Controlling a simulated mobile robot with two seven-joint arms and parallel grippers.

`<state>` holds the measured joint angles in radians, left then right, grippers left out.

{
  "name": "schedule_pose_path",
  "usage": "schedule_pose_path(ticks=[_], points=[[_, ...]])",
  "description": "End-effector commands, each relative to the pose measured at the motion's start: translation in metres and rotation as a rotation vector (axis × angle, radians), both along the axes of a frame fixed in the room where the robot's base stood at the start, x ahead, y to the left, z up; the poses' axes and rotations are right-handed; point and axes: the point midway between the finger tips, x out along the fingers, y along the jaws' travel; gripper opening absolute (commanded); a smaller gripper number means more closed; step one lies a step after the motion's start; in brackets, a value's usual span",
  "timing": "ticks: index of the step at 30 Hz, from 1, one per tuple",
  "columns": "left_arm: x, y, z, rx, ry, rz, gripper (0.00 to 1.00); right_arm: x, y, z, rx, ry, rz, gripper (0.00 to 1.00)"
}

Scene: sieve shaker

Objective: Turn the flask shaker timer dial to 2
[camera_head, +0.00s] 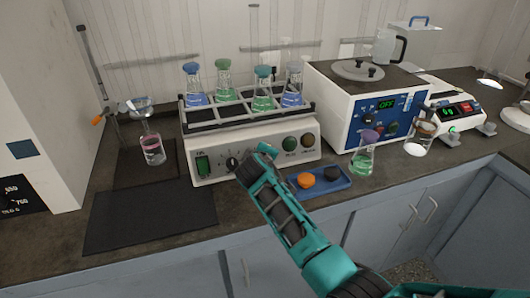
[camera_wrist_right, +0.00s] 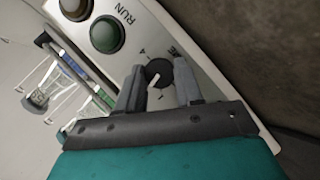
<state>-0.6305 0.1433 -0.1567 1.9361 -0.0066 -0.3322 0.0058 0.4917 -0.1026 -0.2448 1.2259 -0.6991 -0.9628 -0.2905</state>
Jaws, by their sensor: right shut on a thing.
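The flask shaker (camera_head: 262,158) is a white box with a flask rack on top. Its black timer dial (camera_head: 232,163) is on the front panel, right of a green-lit switch (camera_head: 203,165). My right gripper (camera_head: 240,167) is at the dial. In the right wrist view the dial (camera_wrist_right: 158,73) sits between the two fingers of my right gripper (camera_wrist_right: 159,84), which is shut on it. A white pointer line shows on the dial, slanting towards the picture's lower left; the scale marks are partly hidden. My left gripper is not in view.
A green button (camera_head: 289,144) and an amber button (camera_head: 307,141) are right of the dial. Several stoppered flasks stand in the rack. A blue tray (camera_head: 330,189) with orange and black items lies in front. A dark mat (camera_head: 150,217) lies at left.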

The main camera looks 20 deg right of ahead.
Motion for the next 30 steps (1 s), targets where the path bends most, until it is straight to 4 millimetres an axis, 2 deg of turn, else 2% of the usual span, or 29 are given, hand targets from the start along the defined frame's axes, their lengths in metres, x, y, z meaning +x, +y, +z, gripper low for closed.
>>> schedule_pose_path(ticks=[1, 8, 27, 28, 30], points=[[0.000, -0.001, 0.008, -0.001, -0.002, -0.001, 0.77, 0.000, 0.001, 0.003, 0.030, 0.002, -0.010, 0.05], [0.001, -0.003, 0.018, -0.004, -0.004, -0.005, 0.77, 0.000, 0.000, 0.002, 0.128, 0.006, -0.046, 0.05], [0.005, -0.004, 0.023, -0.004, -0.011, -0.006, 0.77, 0.001, -0.001, 0.001, 0.175, 0.005, -0.064, 0.05], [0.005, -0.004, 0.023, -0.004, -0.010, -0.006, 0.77, 0.001, -0.001, 0.001, 0.175, 0.005, -0.064, 0.36], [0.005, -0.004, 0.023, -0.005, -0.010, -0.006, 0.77, 0.001, -0.001, 0.001, 0.175, 0.005, -0.064, 0.43]])
